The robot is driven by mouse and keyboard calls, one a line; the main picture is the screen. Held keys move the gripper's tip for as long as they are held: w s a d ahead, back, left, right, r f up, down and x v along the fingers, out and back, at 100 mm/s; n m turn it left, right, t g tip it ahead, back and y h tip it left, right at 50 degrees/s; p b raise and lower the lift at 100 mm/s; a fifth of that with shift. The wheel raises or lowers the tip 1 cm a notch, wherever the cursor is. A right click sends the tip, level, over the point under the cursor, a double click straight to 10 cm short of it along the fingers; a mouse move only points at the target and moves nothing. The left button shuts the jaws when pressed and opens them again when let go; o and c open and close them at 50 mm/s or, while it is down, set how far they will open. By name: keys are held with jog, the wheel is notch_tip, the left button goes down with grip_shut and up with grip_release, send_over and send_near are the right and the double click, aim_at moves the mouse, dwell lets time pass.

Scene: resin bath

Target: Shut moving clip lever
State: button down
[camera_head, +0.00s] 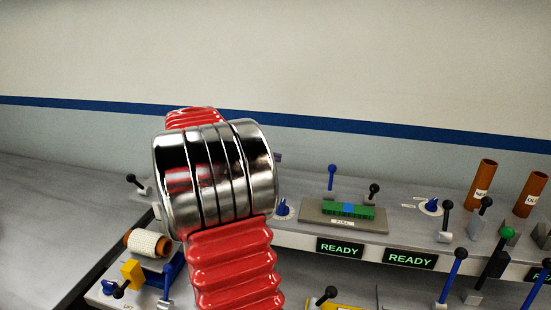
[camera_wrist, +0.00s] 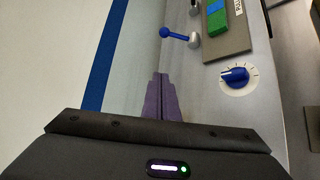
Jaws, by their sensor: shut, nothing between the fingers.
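I cannot tell by a label which lever is the moving clip lever. A blue-knobbed lever (camera_head: 331,176) stands upright behind the green and blue block (camera_head: 348,210) on its grey plate. It also shows in the wrist view (camera_wrist: 174,34), near the block (camera_wrist: 217,18). A black-knobbed lever (camera_head: 373,190) stands at the block's right. My gripper (camera_wrist: 161,78) has its purple fingers shut and empty, over the surface left of a blue dial (camera_wrist: 236,76) in the wrist view, apart from the blue lever. In the head view my arm hides most of it.
A blue dial (camera_head: 283,208) is left of the plate, another (camera_head: 432,206) right. Several levers and brown tubes (camera_head: 482,184) crowd the right. A white spool (camera_head: 149,243) and yellow block (camera_head: 132,273) sit lower left.

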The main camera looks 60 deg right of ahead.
aim_at(331, 180)
jog(key=x, duration=1.7)
jog(key=shift+s+d+f, duration=0.1)
jog(key=shift+s+d, duration=0.05)
jog(key=shift+s, duration=0.3)
jog(key=shift+s+a+r, duration=1)
jog(key=shift+a+r, duration=0.05)
jog(key=shift+r, duration=0.05)
